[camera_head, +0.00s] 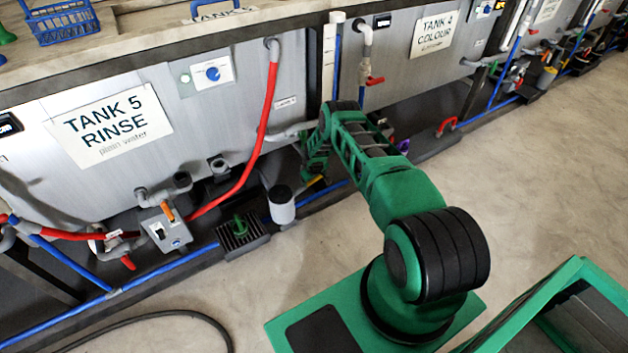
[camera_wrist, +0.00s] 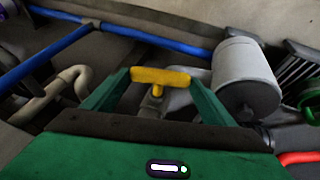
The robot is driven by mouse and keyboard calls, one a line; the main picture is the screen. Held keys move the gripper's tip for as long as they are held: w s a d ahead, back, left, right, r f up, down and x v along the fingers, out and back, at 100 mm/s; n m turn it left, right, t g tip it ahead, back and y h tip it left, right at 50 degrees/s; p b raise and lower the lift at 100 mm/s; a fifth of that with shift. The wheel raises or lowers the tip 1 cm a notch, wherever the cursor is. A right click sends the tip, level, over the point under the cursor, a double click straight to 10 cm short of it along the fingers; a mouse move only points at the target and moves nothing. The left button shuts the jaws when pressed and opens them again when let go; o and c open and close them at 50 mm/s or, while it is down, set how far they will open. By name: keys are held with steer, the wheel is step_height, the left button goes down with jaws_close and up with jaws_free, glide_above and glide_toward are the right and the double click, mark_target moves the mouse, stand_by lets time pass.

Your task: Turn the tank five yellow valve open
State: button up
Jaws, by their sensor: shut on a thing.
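The yellow valve (camera_wrist: 160,77) shows in the wrist view as a yellow T-shaped handle on a grey stem and pipe. My gripper (camera_wrist: 160,85) has its two green fingers on either side of the handle, closed on it. In the head view my arm reaches down to the pipes at the right end of the tank five front (camera_head: 228,130).
A white cylinder (camera_head: 281,205) stands close to the valve; it also shows in the wrist view (camera_wrist: 243,75). A blue pipe (camera_wrist: 140,35) runs along the floor behind. A dark floor grate (camera_head: 243,235) lies to the left. The floor (camera_head: 540,165) at right is clear.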

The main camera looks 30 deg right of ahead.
steer(key=h, duration=0.1)
steer(key=a+h, duration=0.1)
steer(key=h, duration=0.1)
steer(key=f+n+h, duration=0.1)
steer(key=h, duration=0.1)
steer(key=shift+a+t, duration=0.25)
steer(key=shift+t, duration=0.05)
steer(key=shift+a+f+n+h, duration=0.15)
steer(key=shift+n+h, duration=0.15)
steer(key=shift+h, duration=0.4)
steer(key=shift+a+f+h, duration=0.1)
steer(key=shift+a+h, duration=0.15)
steer(key=shift+h, duration=0.05)
steer(key=o, duration=1)
steer(key=shift+w+f, duration=0.1)
steer(key=shift+o, duration=0.2)
steer(key=shift+d, duration=0.15)
steer(key=shift+s+a+r, duration=0.25)
steer(key=shift+a+r, duration=0.15)
steer(key=shift+r, duration=0.25)
steer(key=v, duration=0.9)
steer(key=shift+s+a+f, duration=0.2)
steer(key=shift+a, duration=0.1)
